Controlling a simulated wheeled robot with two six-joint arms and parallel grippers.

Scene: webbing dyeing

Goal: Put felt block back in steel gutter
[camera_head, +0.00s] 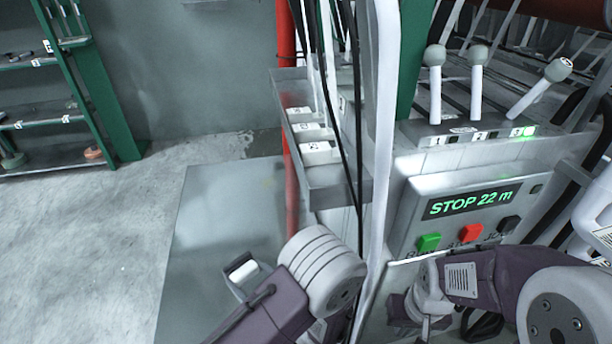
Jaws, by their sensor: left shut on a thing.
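The steel gutter (340,192) is a long grey trough at the middle, beside the green machine post. Several white labelled blocks (318,149) sit in it, and its near end looks bare. My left gripper (240,276) is low, left of and below the gutter, over the floor plate. It is shut on a small white block, which looks like the felt block (243,270). The block is apart from the gutter. My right gripper (425,318) is at the bottom, below the control panel; its fingers are too unclear to tell their state.
Dark hanging cords and a pale strap (384,150) run down just right of the gutter. The control panel (470,205) reads "STOP 22 m", with levers (478,85) above. A red pipe (285,45) stands behind the gutter. Floor at left is clear, up to a green shelf (100,80).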

